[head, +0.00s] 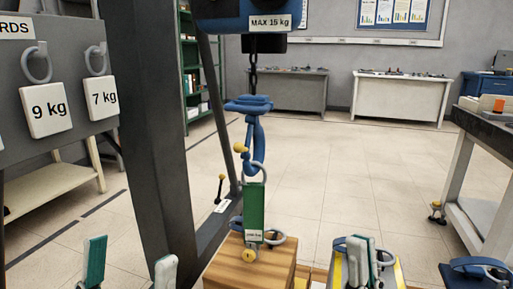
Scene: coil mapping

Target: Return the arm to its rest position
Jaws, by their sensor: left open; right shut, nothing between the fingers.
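My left gripper (130,266) is at the bottom left of the head view. Its two fingers stand well apart, with nothing between them, over the floor left of the wooden block. My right gripper (362,263) is at the bottom right of centre, its fingers together and empty. It is in front of a yellow-edged grey load (393,271), which it partly hides; I cannot tell whether they touch. Both arms behind the fingers are out of view.
A blue hook (257,140) hangs on a chain (254,76) under the hoist labelled MAX 15 kg (271,22). Below it are a green tag (254,208) and a wooden block (228,265). A dark post (147,110) stands left, beside the card board (18,75).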

